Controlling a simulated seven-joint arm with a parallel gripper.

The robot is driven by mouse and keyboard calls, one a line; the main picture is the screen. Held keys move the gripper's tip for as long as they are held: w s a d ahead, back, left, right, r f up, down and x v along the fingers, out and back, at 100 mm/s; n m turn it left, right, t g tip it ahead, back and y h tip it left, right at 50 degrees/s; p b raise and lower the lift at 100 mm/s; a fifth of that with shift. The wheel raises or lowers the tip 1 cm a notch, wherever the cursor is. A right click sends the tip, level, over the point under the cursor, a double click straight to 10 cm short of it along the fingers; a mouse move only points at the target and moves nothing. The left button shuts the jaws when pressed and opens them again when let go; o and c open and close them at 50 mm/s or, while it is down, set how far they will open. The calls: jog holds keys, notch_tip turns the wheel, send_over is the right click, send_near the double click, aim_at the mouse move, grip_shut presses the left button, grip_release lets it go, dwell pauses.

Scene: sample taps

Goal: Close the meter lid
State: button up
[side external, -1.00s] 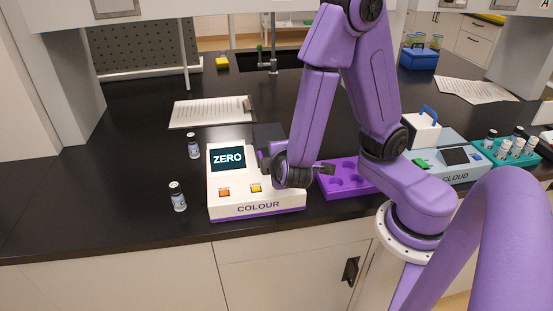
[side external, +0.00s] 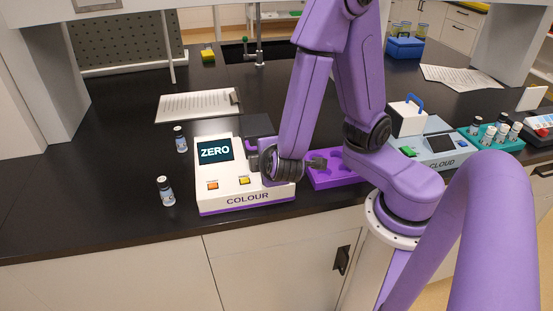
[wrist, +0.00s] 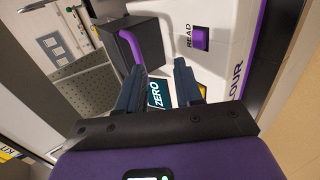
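The COLOUR meter (side external: 222,187) is a white box with a purple base and a screen reading ZERO. Its dark lid block (side external: 258,127) shows at the back right of the meter, partly hidden behind my arm. In the wrist view the lid (wrist: 150,38) is a dark block with a purple bar along one edge, just beyond my fingertips. How far it is tilted I cannot tell. My gripper (wrist: 160,68) is open and empty, its two dark fingers apart over the meter top. In the side view my gripper (side external: 256,163) is low over the meter's right part.
Two vials (side external: 166,191) (side external: 180,139) stand left of the meter. A purple rack (side external: 330,177) is close on its right, then the CLOUD meter (side external: 442,155) and a teal vial rack (side external: 495,145). A clipboard (side external: 198,105) lies behind. The bench at left is clear.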

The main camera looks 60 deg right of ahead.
jog(key=v, duration=1.4)
jog(key=shift+s+r, duration=0.3)
jog(key=shift+a, duration=0.1)
jog(key=s+d+f+n+g+y, duration=0.3)
jog(key=s+d+g+y, duration=0.3)
jog(key=d+g+y, duration=0.1)
jog(key=shift+f+n+g+y, duration=0.25)
jog(key=shift+n+g+y, duration=0.05)
jog(key=shift+y, duration=0.3)
dwell(0.5)
